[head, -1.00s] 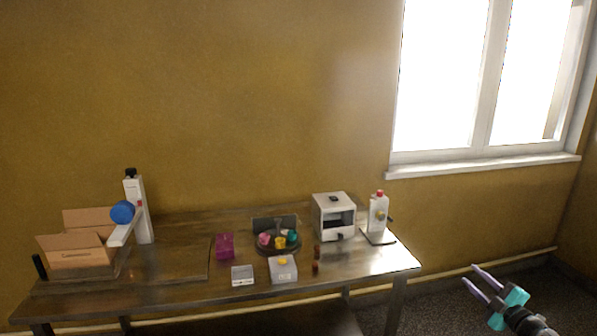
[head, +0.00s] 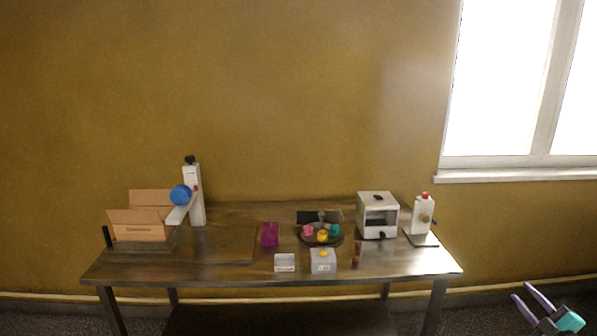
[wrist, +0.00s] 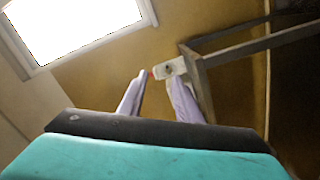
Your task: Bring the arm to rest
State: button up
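My gripper (head: 533,303) is at the lower right of the head view, off to the right of the table and clear of it. Its two pale purple fingers stand apart with nothing between them. The wrist view also shows the gripper (wrist: 160,92), with the fingers spread and the background visible between them. Most of my arm is outside the head view.
The metal table (head: 225,270) carries an open cardboard box (head: 138,230), a white stand with a blue disc (head: 181,195), a magenta box (head: 270,235), a round tray with colored pieces (head: 310,241), a white cabinet (head: 378,203) and a white bottle (head: 421,215). A window (head: 500,80) is at right.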

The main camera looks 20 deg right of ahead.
jog(key=w+a+f+m+g+h, duration=0.2)
jog(key=w+a+f+m, duration=0.2)
jog(key=w+f, duration=0.4)
jog(key=w+a+f+m+g+h, duration=0.1)
jog(key=w+a+f+m+g, duration=0.25)
jog(key=w+f, duration=0.4)
jog(key=w+a+f+m+g+y, duration=0.1)
jog(key=w+a+f+g, duration=0.15)
jog(key=a+f, duration=0.6)
jog(key=w+a+f+m+g+y, duration=0.1)
jog(key=w+a+f+m+g, duration=0.15)
jog(key=a+f, duration=0.6)
jog(key=s+a+f+n+g+y, duration=0.15)
jog(key=s+a+f, duration=0.35)
jog(key=a, duration=0.6)
jog(key=s+a+f+m+g+y, duration=0.1)
jog(key=s+a+f+g+y, duration=0.2)
jog(key=a+f, duration=0.65)
jog(key=s+a+n+g+y, duration=0.1)
jog(key=s+a+g, duration=0.3)
jog(key=s+a, duration=0.5)
jog(key=s+a+n+g+y, duration=0.1)
jog(key=s+a+g+y, duration=0.1)
jog(key=s+a, duration=0.8)
jog(key=a+g, duration=0.1)
jog(key=a, duration=0.4)
jog(key=shift+g, duration=0.4)
